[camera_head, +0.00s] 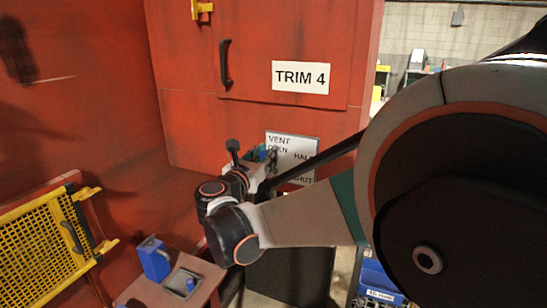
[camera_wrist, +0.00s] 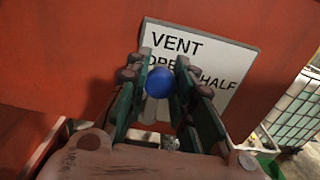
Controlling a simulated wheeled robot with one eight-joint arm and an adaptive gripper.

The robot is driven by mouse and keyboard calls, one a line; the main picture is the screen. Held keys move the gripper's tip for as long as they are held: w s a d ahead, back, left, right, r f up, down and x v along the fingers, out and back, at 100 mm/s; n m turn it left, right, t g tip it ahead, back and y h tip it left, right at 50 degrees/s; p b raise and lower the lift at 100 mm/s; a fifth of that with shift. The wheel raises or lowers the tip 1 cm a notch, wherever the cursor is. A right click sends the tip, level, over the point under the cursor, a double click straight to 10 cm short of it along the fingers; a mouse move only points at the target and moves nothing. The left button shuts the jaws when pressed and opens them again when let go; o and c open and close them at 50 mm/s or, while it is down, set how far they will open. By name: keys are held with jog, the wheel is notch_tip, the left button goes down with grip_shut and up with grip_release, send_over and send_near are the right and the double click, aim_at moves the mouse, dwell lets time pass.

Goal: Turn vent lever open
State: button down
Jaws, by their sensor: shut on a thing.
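The vent lever's round blue knob (camera_wrist: 160,82) is between the two fingers of my gripper (camera_wrist: 163,72) in the wrist view. The gripper is shut on it. A pale shaft shows below the knob, partly hidden between the fingers. The white vent plate (camera_wrist: 222,62) behind reads VENT, OPEN and HALF. In the head view, my gripper (camera_head: 262,154) is at the left part of the vent plate (camera_head: 298,146), near OPEN. My arm covers part of the plate, with SHUT partly showing at its lower right. The lever's exact angle cannot be told.
A red cabinet with a black handle (camera_head: 225,63) and a TRIM 4 label (camera_head: 300,77) rises above the plate. A yellow mesh guard (camera_head: 45,245) is at the left. A blue block (camera_head: 154,258) stands low at the left.

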jog(key=shift+a, duration=0.1)
dwell(0.4)
jog(key=c, duration=1.3)
grip_release()
jog(key=shift+c, duration=0.2)
jog(key=v, duration=0.7)
jog(key=shift+s, duration=0.2)
jog(key=shift+a, duration=0.15)
